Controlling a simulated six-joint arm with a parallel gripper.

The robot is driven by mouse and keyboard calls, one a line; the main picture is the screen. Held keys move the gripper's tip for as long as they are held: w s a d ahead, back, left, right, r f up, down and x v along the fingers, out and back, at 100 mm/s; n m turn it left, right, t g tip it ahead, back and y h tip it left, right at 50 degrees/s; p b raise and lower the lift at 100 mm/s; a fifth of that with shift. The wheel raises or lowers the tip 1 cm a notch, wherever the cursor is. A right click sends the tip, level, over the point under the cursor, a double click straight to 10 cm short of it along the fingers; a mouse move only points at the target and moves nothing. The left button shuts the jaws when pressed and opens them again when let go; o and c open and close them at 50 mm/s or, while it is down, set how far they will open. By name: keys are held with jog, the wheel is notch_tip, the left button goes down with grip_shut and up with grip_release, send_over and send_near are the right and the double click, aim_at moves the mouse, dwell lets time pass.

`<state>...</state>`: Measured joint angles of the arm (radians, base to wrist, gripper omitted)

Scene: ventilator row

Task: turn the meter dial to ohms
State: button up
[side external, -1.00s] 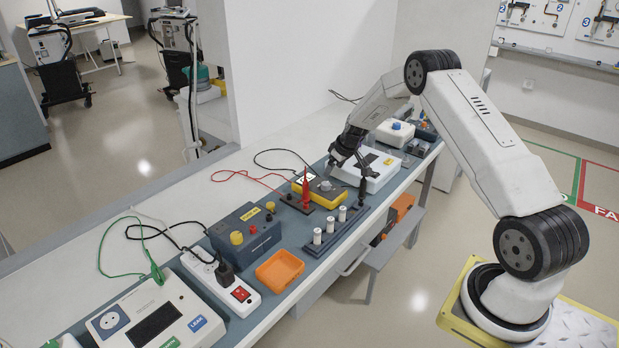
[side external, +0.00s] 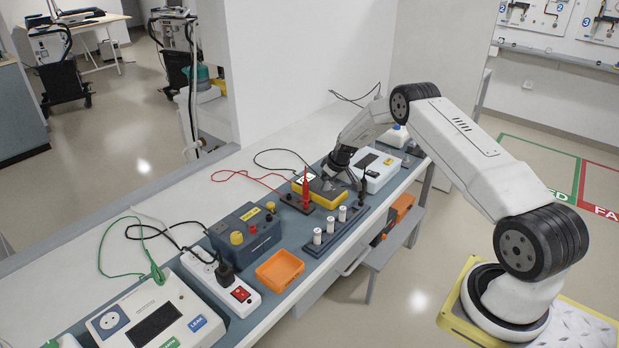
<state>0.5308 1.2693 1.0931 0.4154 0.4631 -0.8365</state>
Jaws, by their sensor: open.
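The yellow meter (side external: 316,191) lies on the bench mat, with a small lit screen at its left end. My gripper (side external: 331,175) is pointed down over the right part of the meter, its jaws open. The gripper covers the meter's dial, so I cannot see where the dial points or whether the fingers touch it.
A red probe (side external: 305,186) stands upright just left of the meter, and a black probe (side external: 363,183) stands to its right. A rack with several white cylinders (side external: 330,224) is in front. A white box (side external: 378,172) sits behind right. An orange tray (side external: 279,270) is front left.

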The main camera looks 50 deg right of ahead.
jog(key=shift+w+f, duration=0.1)
jog(key=shift+f, duration=0.25)
grip_shut()
jog(key=shift+m+h, duration=0.3)
jog(key=shift+m, duration=0.5)
grip_release()
